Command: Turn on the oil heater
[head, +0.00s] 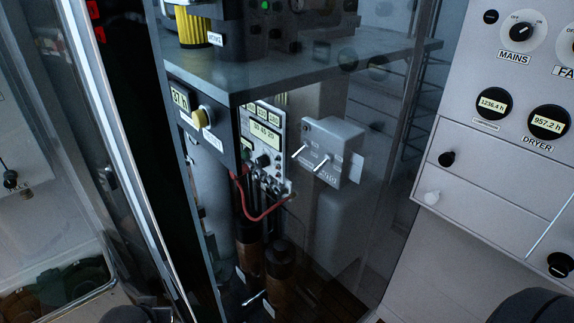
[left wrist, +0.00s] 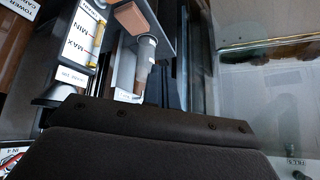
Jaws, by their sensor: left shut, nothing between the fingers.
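No label reading oil heater is legible in either view. A grey switch box (head: 334,150) with two pale toggle levers stands in the middle of the head view, behind glass; its small lettering is unreadable. Left of it is a light instrument panel (head: 264,160) with several yellow displays and a dark knob. In the left wrist view my left gripper's dark body fills the bottom, and its narrow dark fingers (left wrist: 171,72) appear shut and empty. They point toward a dark upright edge, apart from the switch box as far as I can tell. My right gripper is not in view.
A white panel (head: 480,165) with MAINS and DRYER dials stands at the right. A dark shelf (head: 300,70) juts out above the switch box. A red cable (head: 263,212) hangs below the instruments. A metal-edged door frame (head: 150,150) crosses the left. The left wrist view shows a MIN/MAX label (left wrist: 82,38).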

